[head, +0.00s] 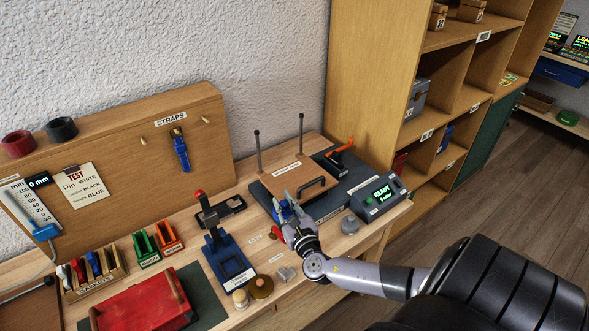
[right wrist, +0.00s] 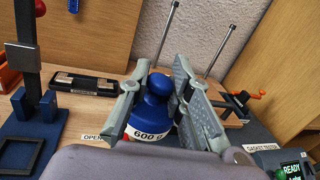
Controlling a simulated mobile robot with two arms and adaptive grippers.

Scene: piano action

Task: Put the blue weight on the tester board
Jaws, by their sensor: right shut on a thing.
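The blue weight (right wrist: 153,108), marked 600 g with a white band and a round knob, is between the fingers of my right gripper (right wrist: 162,82). The gripper is shut on it, and the fingers hide its sides. In the head view a little of the blue weight (head: 284,209) shows at the tip of my right gripper (head: 288,214). They are at the front left edge of the wooden tester board (head: 297,181), which has two upright posts and a dark handle. I cannot tell whether the weight touches anything. My left gripper is not in view.
The tester's control box (head: 380,196) reads READY, right of the board. A grey weight (head: 350,225) stands before it. A blue stand (head: 229,262) with a red knob is at the left. A red box (head: 140,303) is farther left, and shelves (head: 440,110) stand at the right.

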